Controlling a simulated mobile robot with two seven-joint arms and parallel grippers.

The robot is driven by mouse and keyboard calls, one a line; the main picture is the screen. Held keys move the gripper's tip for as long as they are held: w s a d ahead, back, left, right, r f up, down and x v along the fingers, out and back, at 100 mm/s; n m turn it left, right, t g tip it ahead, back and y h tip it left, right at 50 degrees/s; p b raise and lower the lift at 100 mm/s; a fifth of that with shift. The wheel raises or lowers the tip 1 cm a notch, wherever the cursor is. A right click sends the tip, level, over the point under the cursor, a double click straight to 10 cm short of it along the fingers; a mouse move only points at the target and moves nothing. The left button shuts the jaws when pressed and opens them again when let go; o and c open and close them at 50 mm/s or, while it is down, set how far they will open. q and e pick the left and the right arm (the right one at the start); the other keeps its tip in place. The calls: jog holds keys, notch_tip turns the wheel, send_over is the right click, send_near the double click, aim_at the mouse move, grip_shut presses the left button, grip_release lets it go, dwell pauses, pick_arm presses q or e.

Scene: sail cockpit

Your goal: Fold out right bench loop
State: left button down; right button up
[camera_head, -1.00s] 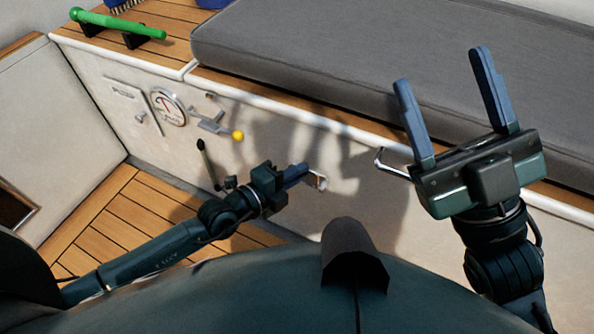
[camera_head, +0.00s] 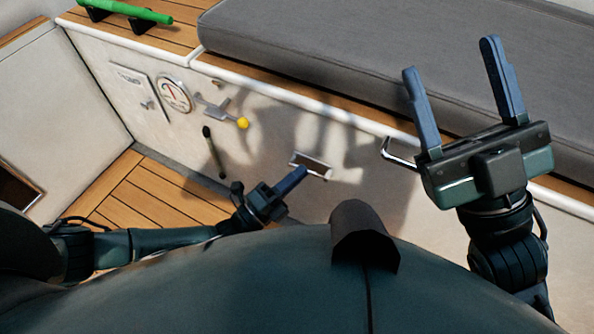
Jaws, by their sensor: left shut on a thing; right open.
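A small pale-rimmed bench loop fitting (camera_head: 316,168) with a dark recess sits on the white bench front, near the middle of the head view. My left gripper (camera_head: 298,174) is at its lower left edge, with its blue fingers together, shut on the loop there. The fingers hide the part they hold. A second metal loop (camera_head: 398,157) stands out from the bench front under the cushion edge, further right. My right gripper (camera_head: 457,82) is open and empty, its fingers pointing up in front of the grey cushion. Its left finger shows close to the second loop.
The grey cushion (camera_head: 400,60) lies on the wooden bench top. A round gauge (camera_head: 174,94), a lever with a yellow knob (camera_head: 242,122) and a dark handle (camera_head: 212,150) are on the bench front at left. The wooden floor (camera_head: 140,200) is clear.

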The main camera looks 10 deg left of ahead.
pick_arm(q)
jog(key=shift+f+h, duration=0.1)
jog(key=shift+h, duration=0.2)
jog(key=c, duration=1.5)
grip_release()
jog(key=shift+c, duration=0.2)
jog(key=shift+s, duration=0.1)
jog(key=v, duration=1.3)
pick_arm(e)
jog(key=shift+f+m+h, duration=0.3)
jog(key=shift+h, duration=0.1)
jog(key=shift+w+r, duration=0.15)
